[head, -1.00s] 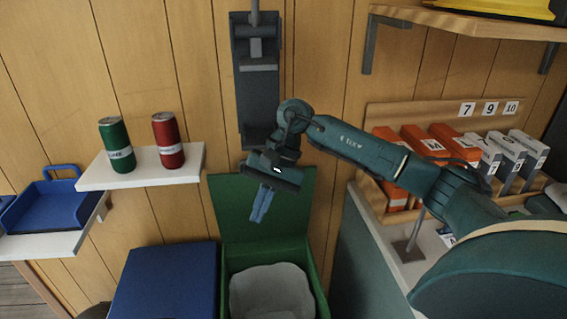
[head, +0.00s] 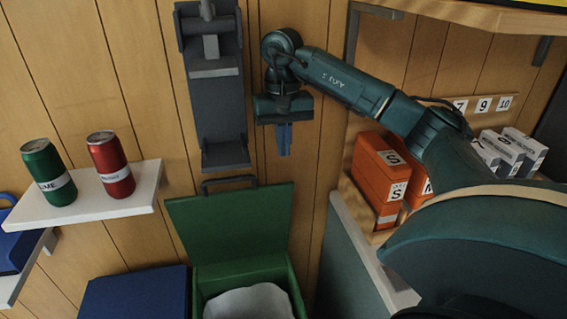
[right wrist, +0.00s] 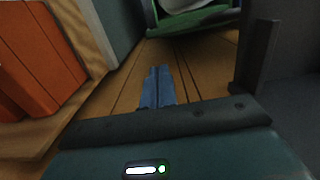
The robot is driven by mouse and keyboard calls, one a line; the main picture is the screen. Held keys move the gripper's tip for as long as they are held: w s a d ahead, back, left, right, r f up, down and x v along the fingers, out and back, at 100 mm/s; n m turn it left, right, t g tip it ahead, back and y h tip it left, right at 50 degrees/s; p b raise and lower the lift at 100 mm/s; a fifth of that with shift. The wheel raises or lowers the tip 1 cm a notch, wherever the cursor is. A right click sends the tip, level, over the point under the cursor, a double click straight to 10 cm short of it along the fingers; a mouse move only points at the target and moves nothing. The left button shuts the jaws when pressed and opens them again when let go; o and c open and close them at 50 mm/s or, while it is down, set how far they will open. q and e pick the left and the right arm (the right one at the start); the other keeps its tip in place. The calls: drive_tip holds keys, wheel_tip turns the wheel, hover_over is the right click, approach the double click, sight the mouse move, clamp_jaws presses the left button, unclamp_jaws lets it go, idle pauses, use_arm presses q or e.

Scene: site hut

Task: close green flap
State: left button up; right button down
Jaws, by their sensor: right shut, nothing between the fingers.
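The green flap (head: 240,222) is the lid of a green bin (head: 243,272). It stands open, raised at the back of the bin near the plank wall, with a dark handle (head: 229,182) at its top edge. A pale liner (head: 250,302) shows inside the bin. My right gripper (head: 284,152) is shut and empty, its blue fingers pointing down, above the flap's top right corner and apart from it in the picture. In the right wrist view the fingers (right wrist: 157,75) are together, and the bin (right wrist: 190,18) shows beyond them. My left gripper is out of view.
A dark wall-mounted unit (head: 218,105) hangs left of my right gripper. Orange boxes (head: 380,175) stand on a shelf at right. A blue box (head: 135,294) sits left of the bin. Green and red cans stand on a white shelf (head: 140,198).

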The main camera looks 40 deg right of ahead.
sight(285, 183)
wheel_tip(285, 183, down, 10)
drive_tip(key=shift+s+a+r+p, duration=0.2)
drive_tip(key=shift+s+p, duration=0.15)
drive_tip(key=shift+p, duration=0.05)
drive_tip(key=shift+s+f, duration=0.1)
